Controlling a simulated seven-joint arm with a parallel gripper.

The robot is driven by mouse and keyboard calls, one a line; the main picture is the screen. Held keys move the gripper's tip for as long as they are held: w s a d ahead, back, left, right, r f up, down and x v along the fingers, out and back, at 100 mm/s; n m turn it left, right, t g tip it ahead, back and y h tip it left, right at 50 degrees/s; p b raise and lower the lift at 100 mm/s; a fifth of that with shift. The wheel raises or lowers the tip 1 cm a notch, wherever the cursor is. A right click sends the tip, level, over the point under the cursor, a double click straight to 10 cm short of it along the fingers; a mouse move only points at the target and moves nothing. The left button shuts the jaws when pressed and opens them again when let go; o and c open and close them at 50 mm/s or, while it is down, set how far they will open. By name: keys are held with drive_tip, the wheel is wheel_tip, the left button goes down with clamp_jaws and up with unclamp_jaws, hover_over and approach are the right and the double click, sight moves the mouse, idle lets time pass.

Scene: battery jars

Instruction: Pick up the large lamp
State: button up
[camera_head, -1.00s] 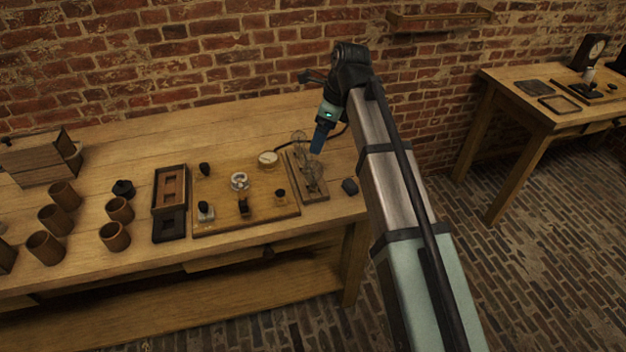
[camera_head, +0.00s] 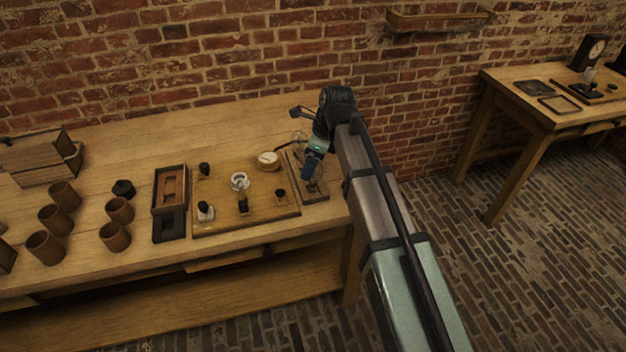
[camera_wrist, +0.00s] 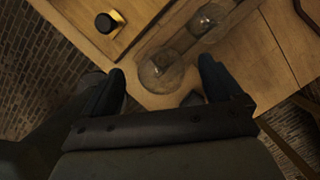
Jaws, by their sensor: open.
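Two clear glass lamps lie on a narrow wooden rack (camera_head: 322,197) at the right end of the bench. In the wrist view, the lamp that looks larger (camera_wrist: 161,72) sits between my open fingers, below them and apart from both. The other lamp (camera_wrist: 208,20) is farther along the rack. In the head view, my gripper (camera_head: 308,174) hangs low over the rack and covers much of the nearer lamp; the farther lamp (camera_head: 299,139) shows just behind it. The exact height of the fingertips above the glass is unclear.
A wooden board (camera_head: 220,221) with a small bulb, knobs and a round dial (camera_head: 268,160) is just left of the rack. A dark lump (camera_wrist: 192,98) lies close to my right finger. Brown cups and a slotted box (camera_head: 169,188) stand farther left. The brick wall is behind.

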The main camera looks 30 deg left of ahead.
drive_tip(key=shift+x, duration=1.2)
drive_tip(key=c, duration=1.2)
drive_tip(key=shift+r, duration=0.15)
drive_tip(key=shift+c, duration=0.2)
wheel_tip(320, 180, up, 8)
drive_tip(key=shift+r, duration=0.1)
drive_tip(key=shift+s+a+r, duration=0.1)
drive_tip(key=shift+a+r, duration=0.05)
drive_tip(key=shift+r, duration=0.4)
drive_tip(key=s+a+n, duration=0.3)
drive_tip(key=s+a, duration=0.7)
drive_tip(key=a, duration=0.3)
drive_tip(key=w+a+m, duration=0.1)
drive_tip(key=a+m, duration=0.2)
drive_tip(key=a, duration=0.4)
drive_tip(key=shift+w, duration=0.2)
